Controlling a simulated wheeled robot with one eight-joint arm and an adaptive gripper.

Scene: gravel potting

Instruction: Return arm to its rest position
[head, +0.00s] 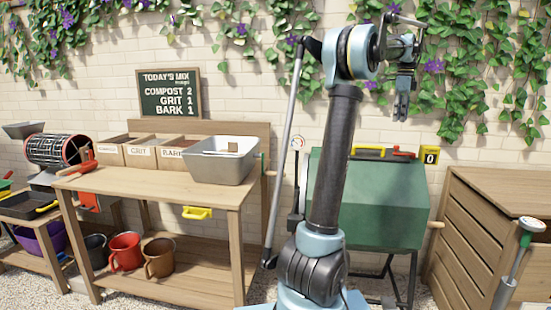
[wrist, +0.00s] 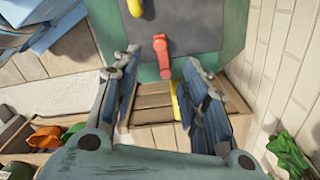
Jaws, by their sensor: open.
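My gripper (head: 402,106) hangs at the end of my raised arm, high in front of the brick wall, with its fingers pointing down. In the wrist view my gripper (wrist: 168,95) has its two fingers spread apart and nothing between them. In the head view it is above the green drum (head: 375,200) and apart from it. The drum shows in the wrist view (wrist: 230,30) beyond the fingers, with a red handle (wrist: 163,55) and a yellow handle (wrist: 134,7).
A wooden bench (head: 150,185) at left holds a grey tub (head: 220,162) and labelled bins. A red mug (head: 125,252) and a brown mug (head: 159,258) stand on its lower shelf. A slatted wooden box (head: 475,240) stands at right. Vines hang on the wall behind my gripper.

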